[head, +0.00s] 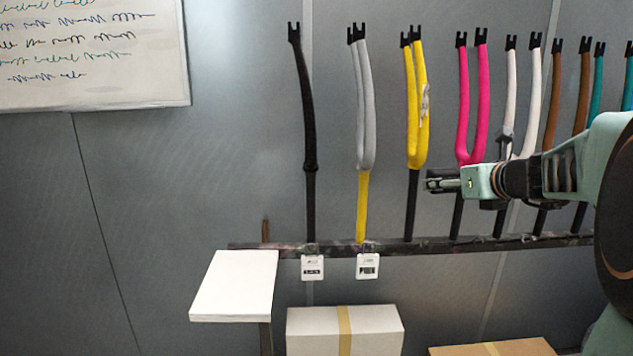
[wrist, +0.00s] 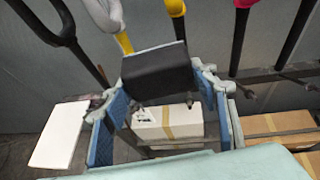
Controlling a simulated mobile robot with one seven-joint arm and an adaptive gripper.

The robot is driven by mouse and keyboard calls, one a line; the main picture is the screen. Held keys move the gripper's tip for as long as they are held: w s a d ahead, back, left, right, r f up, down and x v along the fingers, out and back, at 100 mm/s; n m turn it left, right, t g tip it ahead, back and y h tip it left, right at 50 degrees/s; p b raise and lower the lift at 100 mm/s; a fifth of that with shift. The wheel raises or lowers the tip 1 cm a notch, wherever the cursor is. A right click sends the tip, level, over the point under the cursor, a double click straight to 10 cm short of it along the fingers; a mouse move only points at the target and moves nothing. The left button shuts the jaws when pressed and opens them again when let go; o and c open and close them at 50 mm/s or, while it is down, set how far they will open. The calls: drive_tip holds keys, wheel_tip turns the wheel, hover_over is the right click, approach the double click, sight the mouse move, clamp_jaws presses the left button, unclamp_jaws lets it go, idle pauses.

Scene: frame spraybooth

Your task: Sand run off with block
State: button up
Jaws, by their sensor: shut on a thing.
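My gripper (head: 447,183) is shut on a dark sanding block (wrist: 157,72). In the wrist view the block sits between the blue finger pads. The yellow fork (head: 421,140) stands upright on the rack, with a pale, rough run-off patch (head: 425,103) on its right leg. My gripper is lower than the patch and to the right of the fork's dark stem. A gap between block and fork cannot be judged. In the wrist view the lower end of the yellow fork (wrist: 175,8) shows beyond the block; the patch is out of that view.
Black (head: 309,120), grey (head: 365,120), pink (head: 481,110) and several other forks stand along a dark rail (head: 420,246). A white table (head: 235,284) stands lower left. Cardboard boxes (head: 310,335) lie below the rail. A whiteboard (head: 90,90) hangs upper left.

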drive_tip(key=s+a+f+n+g+y+p, duration=0.1)
drive_tip(key=s+a+f+n+y, duration=0.15)
drive_tip(key=f, duration=0.55)
drive_tip(key=s+a+f+n+g+y, duration=0.1)
drive_tip(key=s+a+f+n+y, duration=0.15)
drive_tip(key=f, duration=0.55)
drive_tip(key=s+a+f+n+g+y+p, duration=0.1)
drive_tip(key=s+a+f+n+g+y, duration=0.2)
drive_tip(key=s+a+f, duration=0.6)
wheel_tip(320, 180, down, 3)
drive_tip(key=shift+s+a+f+n+y+p, duration=0.2)
drive_tip(key=shift+s+a+n+y+p, duration=0.1)
drive_tip(key=shift+s+a+n+p, duration=0.25)
